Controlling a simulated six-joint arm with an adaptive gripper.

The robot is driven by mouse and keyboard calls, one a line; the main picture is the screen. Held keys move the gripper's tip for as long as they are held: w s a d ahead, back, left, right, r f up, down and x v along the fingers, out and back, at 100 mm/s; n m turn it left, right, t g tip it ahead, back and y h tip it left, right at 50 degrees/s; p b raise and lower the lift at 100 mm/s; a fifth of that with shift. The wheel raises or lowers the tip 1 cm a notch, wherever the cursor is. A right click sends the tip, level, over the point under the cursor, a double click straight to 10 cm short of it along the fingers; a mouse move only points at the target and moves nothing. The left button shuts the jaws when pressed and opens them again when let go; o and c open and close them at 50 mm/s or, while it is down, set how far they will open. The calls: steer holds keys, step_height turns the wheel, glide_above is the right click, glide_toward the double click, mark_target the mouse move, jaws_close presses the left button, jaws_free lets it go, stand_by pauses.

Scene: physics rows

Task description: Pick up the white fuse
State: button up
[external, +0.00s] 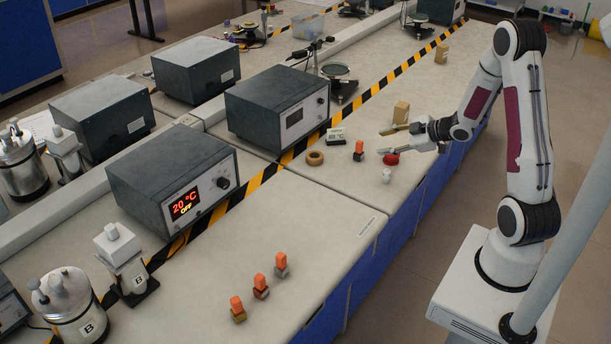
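A small white upright piece (386,176), which looks like the white fuse, stands on the bench near its right edge. My gripper (385,140) reaches in from the right above the bench, behind the white piece in the picture and apart from it. Its two fingers are spread, with nothing visible between them. A round red piece (391,159) lies just below the near finger, between the gripper and the white piece; I cannot tell whether the finger touches it.
An orange-and-dark piece (358,151), a tan ring (315,158) and a wooden block (401,112) are close by. Grey instrument boxes (278,105) line the striped tape. Three orange-topped pieces (260,287) stand at the front. The bench before the white piece is clear.

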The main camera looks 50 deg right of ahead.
mark_target(407, 190)
steer(key=f+y, duration=0.1)
steer(key=s+f+t+y, duration=0.1)
steer(key=f, duration=0.1)
steer(key=s+a+f+y, duration=0.1)
steer(key=shift+s+f+n+t, duration=0.25)
steer(key=shift+f+n+t, duration=0.05)
steer(key=shift+n+t, duration=0.1)
steer(key=shift+s+a+f+t+y, duration=0.15)
steer(key=shift+s+f+t+y, duration=0.15)
steer(key=shift+s, duration=0.15)
steer(key=shift+s+a+f+t+y, duration=0.1)
steer(key=shift+s+f+t+y, duration=0.2)
steer(key=shift+s, duration=0.15)
steer(key=s+f+m+t, duration=0.1)
steer(key=s+f+m, duration=0.1)
steer(key=s+f+m+t, duration=0.1)
steer(key=s+f+m, duration=0.1)
steer(key=m, duration=0.1)
steer(key=shift+s+f+h, duration=0.3)
steer(key=shift+s+f, duration=0.05)
steer(key=shift+f, duration=0.05)
steer(key=shift+s+f+m, duration=0.45)
steer(key=shift+s+m, duration=0.1)
steer(key=shift+m, duration=0.25)
steer(key=shift+w, duration=0.1)
steer(key=shift+x, duration=1.15)
steer(key=shift+w+d+r, duration=0.1)
